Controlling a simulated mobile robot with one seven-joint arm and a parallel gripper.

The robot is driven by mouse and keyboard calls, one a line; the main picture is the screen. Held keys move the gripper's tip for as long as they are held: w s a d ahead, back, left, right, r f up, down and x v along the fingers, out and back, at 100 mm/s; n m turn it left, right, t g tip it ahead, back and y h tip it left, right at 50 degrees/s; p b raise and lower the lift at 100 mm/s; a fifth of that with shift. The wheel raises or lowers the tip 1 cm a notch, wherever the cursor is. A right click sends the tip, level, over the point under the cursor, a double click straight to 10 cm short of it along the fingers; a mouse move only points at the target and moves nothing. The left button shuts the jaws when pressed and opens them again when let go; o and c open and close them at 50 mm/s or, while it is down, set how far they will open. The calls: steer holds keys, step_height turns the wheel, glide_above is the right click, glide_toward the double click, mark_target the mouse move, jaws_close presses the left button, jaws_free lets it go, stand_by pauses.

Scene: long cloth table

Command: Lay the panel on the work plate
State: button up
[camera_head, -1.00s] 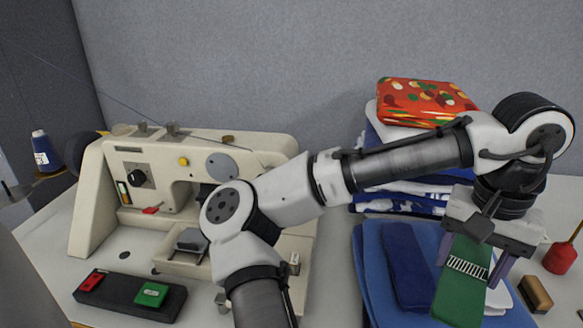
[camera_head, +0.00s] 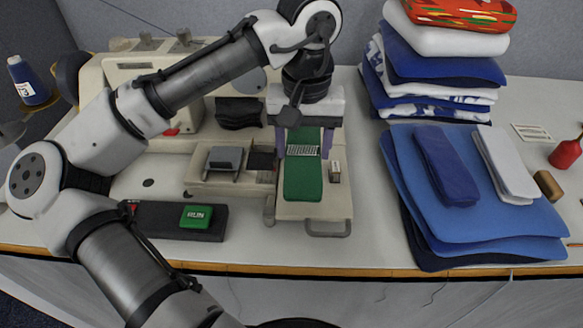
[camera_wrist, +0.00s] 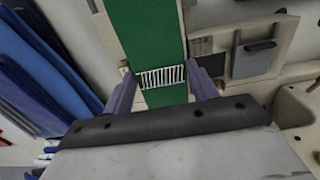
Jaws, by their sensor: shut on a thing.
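The panel (camera_head: 303,185) is a flat green strip with a white ladder-like mark across it. My gripper (camera_head: 304,152) is shut on it, with a purple finger at each long side. In the wrist view, the panel (camera_wrist: 150,30) runs between the fingertips (camera_wrist: 163,90). The panel is over a beige plate (camera_head: 338,208) with a metal handle at the front of the sewing machine, which seems to be the work plate. The panel covers much of this plate. I cannot tell whether the panel touches it.
A small block (camera_head: 335,172) stands on the plate right beside the panel. The sewing machine (camera_head: 125,70) rises behind, and a black box with a green RUN button (camera_head: 196,217) lies at left. Folded blue cloths (camera_head: 520,215) and a taller stack (camera_head: 440,70) stand at right.

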mark_target(301, 151)
steer(key=shift+a+f, duration=0.25)
steer(key=shift+f, duration=0.85)
steer(key=shift+d+f, duration=0.1)
steer(key=shift+f, duration=1.85)
steer(key=shift+f, duration=0.1)
steer(key=o, duration=1)
step_height(301, 151, up, 12)
steer(key=shift+r, duration=0.15)
